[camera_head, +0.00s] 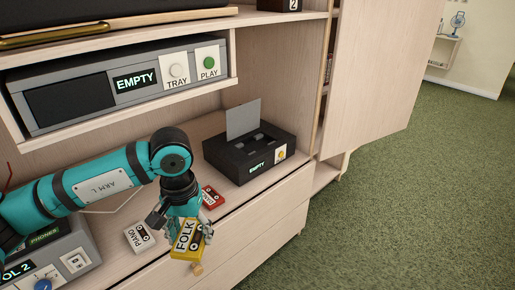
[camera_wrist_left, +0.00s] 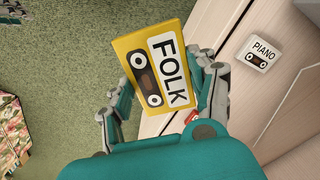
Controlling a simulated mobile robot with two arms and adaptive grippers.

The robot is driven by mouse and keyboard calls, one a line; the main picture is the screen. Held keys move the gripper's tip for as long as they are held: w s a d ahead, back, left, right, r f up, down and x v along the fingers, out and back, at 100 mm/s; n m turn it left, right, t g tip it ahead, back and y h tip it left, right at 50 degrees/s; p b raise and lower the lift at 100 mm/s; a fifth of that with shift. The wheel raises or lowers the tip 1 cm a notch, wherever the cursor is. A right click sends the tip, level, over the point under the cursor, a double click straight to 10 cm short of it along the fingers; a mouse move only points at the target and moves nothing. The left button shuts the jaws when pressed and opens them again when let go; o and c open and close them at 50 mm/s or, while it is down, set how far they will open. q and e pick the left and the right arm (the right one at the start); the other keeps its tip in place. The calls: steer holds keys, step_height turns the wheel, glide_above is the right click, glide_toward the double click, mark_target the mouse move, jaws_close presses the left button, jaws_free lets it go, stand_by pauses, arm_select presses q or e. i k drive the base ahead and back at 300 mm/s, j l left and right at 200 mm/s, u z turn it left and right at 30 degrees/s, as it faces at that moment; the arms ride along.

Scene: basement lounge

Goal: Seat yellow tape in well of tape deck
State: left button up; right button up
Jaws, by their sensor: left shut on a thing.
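The yellow tape (camera_head: 187,240), labelled FOLK, is between the fingers of my left gripper (camera_head: 184,228), which is shut on it. It also shows large in the left wrist view (camera_wrist_left: 157,66), label facing the camera, over the front edge of the cabinet shelf. The tape deck (camera_head: 250,153) is a dark box further back on the shelf, to the right of the gripper. Its lid (camera_head: 243,118) stands up, its display reads EMPTY, and a yellow button is on its front. The tape is apart from the deck.
A white PIANO tape (camera_head: 139,237) lies left of the gripper, and a red tape (camera_head: 211,197) lies behind it. A grey unit (camera_head: 60,250) with a blue knob is at lower left. A disc player (camera_head: 120,85) sits on the shelf above. Green carpet (camera_head: 400,210) is clear at right.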

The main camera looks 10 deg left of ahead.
mark_target(255, 146)
steer(key=i+l+u, duration=0.1)
steer(key=i+l, duration=0.2)
steer(key=i+l+u, duration=0.1)
steer(key=i+l, duration=0.15)
steer(key=l, duration=0.15)
steer(key=i+l, duration=0.25)
steer(key=i+l+u, duration=0.15)
steer(key=l, duration=0.3)
steer(key=i+l+u, duration=0.1)
steer(key=i+l, duration=0.25)
steer(key=i+l+u, duration=0.15)
steer(key=i+l, duration=0.3)
